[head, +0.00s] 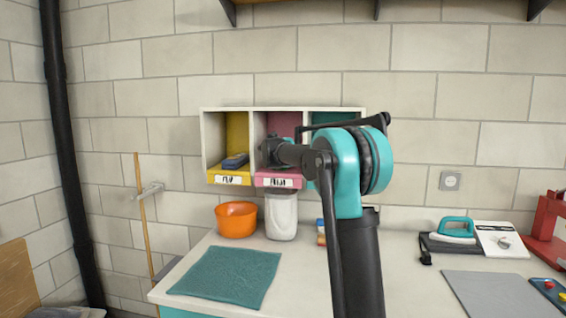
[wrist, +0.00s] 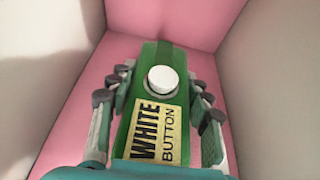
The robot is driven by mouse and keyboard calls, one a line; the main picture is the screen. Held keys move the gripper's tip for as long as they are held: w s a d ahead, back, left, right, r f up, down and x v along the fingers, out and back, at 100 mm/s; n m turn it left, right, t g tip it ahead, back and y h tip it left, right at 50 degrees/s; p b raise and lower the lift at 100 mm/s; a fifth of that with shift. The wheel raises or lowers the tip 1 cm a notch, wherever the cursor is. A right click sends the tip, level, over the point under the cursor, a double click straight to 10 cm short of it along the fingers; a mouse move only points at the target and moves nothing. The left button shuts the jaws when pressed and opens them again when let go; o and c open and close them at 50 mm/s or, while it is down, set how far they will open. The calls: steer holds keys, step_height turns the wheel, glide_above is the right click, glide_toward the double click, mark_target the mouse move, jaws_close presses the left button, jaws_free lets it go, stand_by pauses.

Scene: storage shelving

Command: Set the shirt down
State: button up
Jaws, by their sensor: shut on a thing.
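My gripper (wrist: 160,92) is shut on a green box with a white round button (wrist: 165,80) and a label reading "WHITE BUTTON". Its fingers lie along both sides of the box. In the wrist view the box is inside a pink-lined compartment (wrist: 185,22); I cannot tell whether it touches the floor. In the head view my gripper (head: 270,151) is at the middle, pink compartment (head: 284,122) of the wall shelf, and the box is hidden. I see no clear shirt; a folded-flat teal cloth (head: 226,276) lies on the counter.
The wall shelf (head: 203,140) has a yellow compartment on the left holding a dark blue item (head: 235,161), and a teal one on the right, partly behind my arm. Below stand an orange bowl (head: 237,219) and a whitish container (head: 282,216). An iron (head: 457,229) sits at right.

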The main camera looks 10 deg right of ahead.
steer(key=o, duration=1.5)
